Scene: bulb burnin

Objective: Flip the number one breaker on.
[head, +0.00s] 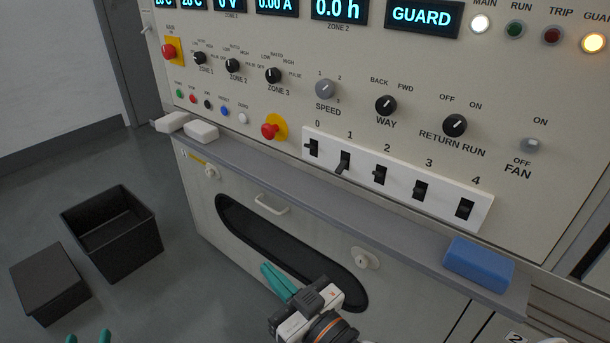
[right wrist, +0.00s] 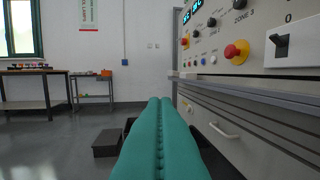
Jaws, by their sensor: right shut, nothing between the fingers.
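The number one breaker (head: 343,162) is a black toggle on a white strip (head: 402,182) on the sloping panel, under the label 1. Its lever juts down and to the left, unlike the levers beside it. My right gripper (head: 276,283) has teal fingers shut together with nothing between them. It is below and left of the breaker, apart from it, in front of the lower cabinet. The shut fingers also show in the right wrist view (right wrist: 160,140). My left gripper (head: 89,337) shows only two teal fingertips, spaced apart, at the bottom left edge.
Breakers 0 (head: 313,148), 2 (head: 380,174), 3 (head: 420,190) and 4 (head: 465,209) share the strip. A grey ledge (head: 380,222) runs below it, with a blue block (head: 479,264) at its right. A red stop button (head: 270,131) sits left. Black bins (head: 112,230) stand on the floor.

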